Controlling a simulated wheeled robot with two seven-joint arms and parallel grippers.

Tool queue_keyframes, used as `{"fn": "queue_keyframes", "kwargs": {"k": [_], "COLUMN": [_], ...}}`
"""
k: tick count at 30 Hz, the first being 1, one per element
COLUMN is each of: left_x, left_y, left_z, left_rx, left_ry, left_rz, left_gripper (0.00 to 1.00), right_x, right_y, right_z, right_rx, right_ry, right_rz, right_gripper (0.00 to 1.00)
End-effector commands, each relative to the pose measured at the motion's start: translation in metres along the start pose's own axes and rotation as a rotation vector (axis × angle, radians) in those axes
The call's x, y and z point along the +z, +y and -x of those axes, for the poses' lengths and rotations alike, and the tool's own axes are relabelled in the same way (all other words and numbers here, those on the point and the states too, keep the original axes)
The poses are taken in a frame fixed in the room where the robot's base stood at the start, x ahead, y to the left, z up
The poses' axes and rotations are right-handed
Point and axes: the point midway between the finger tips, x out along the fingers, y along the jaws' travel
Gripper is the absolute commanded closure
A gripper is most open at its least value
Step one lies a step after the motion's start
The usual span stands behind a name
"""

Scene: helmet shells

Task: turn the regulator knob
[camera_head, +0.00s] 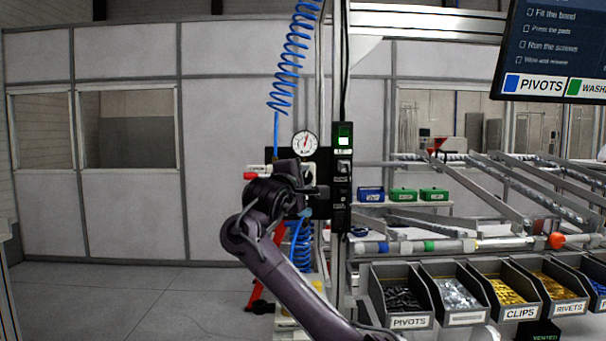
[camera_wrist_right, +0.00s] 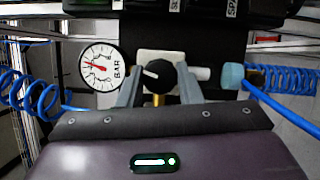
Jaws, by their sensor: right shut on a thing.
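The regulator knob (camera_wrist_right: 158,75) is a black round knob with a white mark, in the middle of the right wrist view. My right gripper (camera_wrist_right: 160,90) has its two grey fingers on either side of the knob and is shut on it. In the head view my right arm reaches up to the regulator, and the right gripper (camera_head: 298,176) hides the knob there. A round white pressure gauge (camera_head: 305,144) with a red needle sits just above; it also shows left of the knob in the right wrist view (camera_wrist_right: 101,67). My left gripper is in neither view.
A blue coiled hose (camera_head: 290,60) hangs above the regulator. Parts bins (camera_head: 400,322) and a roller rack (camera_head: 500,180) fill the right side. The floor at left (camera_head: 110,300) is clear.

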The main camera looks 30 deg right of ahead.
Motion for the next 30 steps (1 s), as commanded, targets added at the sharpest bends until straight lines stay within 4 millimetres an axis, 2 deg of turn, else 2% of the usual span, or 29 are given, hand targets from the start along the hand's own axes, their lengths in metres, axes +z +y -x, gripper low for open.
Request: {"fn": "queue_keyframes", "kwargs": {"k": [3,12,29,30], "left_x": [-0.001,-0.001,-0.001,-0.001], "left_y": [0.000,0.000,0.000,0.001], "left_z": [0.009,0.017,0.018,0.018], "left_rx": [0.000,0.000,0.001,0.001], "left_ry": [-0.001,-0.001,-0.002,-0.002], "left_rz": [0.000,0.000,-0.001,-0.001], "left_gripper": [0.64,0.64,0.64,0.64], "right_x": [0.000,0.000,0.000,0.000], "right_y": [0.000,-0.002,-0.004,-0.004], "right_z": [0.000,0.000,-0.001,-0.001], "right_rx": [-0.035,-0.080,-0.093,-0.093], "right_ry": [0.000,-0.001,-0.002,-0.002], "right_rz": [-0.071,-0.178,-0.203,-0.203], "right_gripper": [0.91,0.91,0.91,0.64]}}
